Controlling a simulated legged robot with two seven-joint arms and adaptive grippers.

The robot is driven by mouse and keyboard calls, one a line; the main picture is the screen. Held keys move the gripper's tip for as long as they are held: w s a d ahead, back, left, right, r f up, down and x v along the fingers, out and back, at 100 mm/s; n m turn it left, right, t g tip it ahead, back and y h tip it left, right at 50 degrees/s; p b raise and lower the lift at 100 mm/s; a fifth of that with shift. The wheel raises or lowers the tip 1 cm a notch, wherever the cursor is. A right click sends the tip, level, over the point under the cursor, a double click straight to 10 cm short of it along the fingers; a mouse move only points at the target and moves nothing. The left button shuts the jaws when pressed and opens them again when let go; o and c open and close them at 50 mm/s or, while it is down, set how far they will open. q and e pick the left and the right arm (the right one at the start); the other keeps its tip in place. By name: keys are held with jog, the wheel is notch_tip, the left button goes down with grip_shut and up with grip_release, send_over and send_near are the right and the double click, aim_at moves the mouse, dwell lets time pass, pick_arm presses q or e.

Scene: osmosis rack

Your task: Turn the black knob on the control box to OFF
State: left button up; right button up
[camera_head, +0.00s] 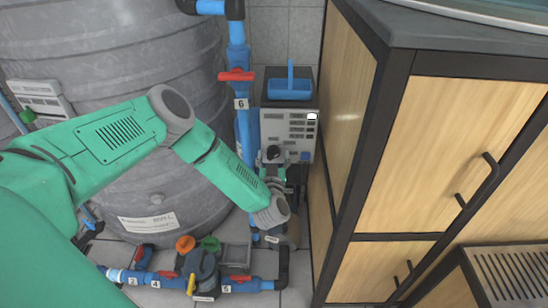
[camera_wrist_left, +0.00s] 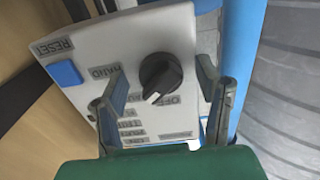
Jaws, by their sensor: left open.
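The light grey control box (camera_head: 296,128) stands between the grey tank and the wooden cabinet. Its black knob (camera_head: 273,153) is at the lower left of its front in the head view. In the left wrist view the knob (camera_wrist_left: 160,76) is large, and its white mark points down and slightly left, close to the OFF lettering. The lettering is upside down there. My left gripper (camera_head: 284,177) is open, its fingers (camera_wrist_left: 162,70) on either side of the knob with visible gaps. I cannot tell how far the fingertips are from the panel. My right gripper is out of view.
A blue RESET button (camera_wrist_left: 65,73) sits beside the knob. A blue pipe (camera_head: 240,110) with a red valve handle (camera_head: 237,75) runs just left of the box. The wooden cabinet (camera_head: 345,110) stands close on the right. Pipes and valves lie below.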

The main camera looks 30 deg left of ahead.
pick_arm(q)
jog(key=shift+a, duration=0.15)
jog(key=shift+c, duration=0.3)
jog(key=shift+f, duration=0.1)
jog(key=c, duration=1.1)
jog(key=shift+n, duration=0.4)
jog(key=n, duration=0.9)
jog(key=shift+s, duration=0.1)
jog(key=shift+f, duration=0.1)
